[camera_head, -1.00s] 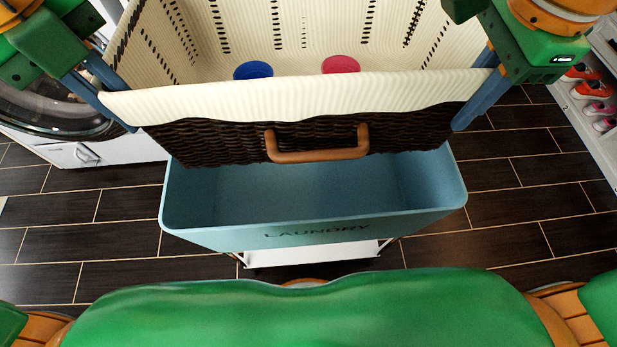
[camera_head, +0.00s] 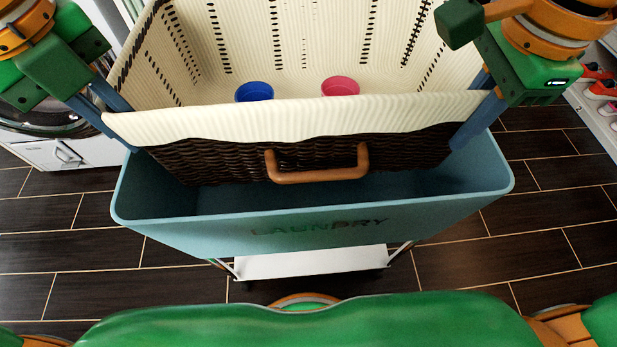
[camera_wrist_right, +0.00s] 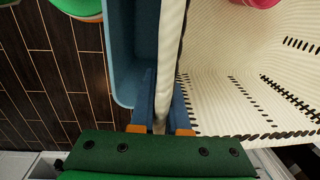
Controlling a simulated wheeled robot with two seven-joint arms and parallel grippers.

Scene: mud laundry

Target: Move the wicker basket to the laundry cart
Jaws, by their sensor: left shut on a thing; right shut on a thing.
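The wicker basket (camera_head: 225,160) is dark brown with a cream liner and a tan handle, and holds a blue cup (camera_head: 254,92) and a pink cup (camera_head: 340,86). The laundry cart (camera_head: 190,228) is a blue bin marked LAUNDRY; the basket hangs over its opening, its lower part overlapping the bin's interior. My left gripper (camera_head: 125,140) is shut on the basket's left rim. My right gripper (camera_head: 468,130) is shut on its right rim; the right wrist view shows the fingers (camera_wrist_right: 162,115) pinching the cream edge. The basket's underside is hidden.
A washing machine with a white base (camera_head: 75,153) stands at the left. A shelf with orange and pink shoes (camera_head: 600,90) is at the right edge. The dark tiled floor (camera_head: 545,200) is clear on both sides of the cart.

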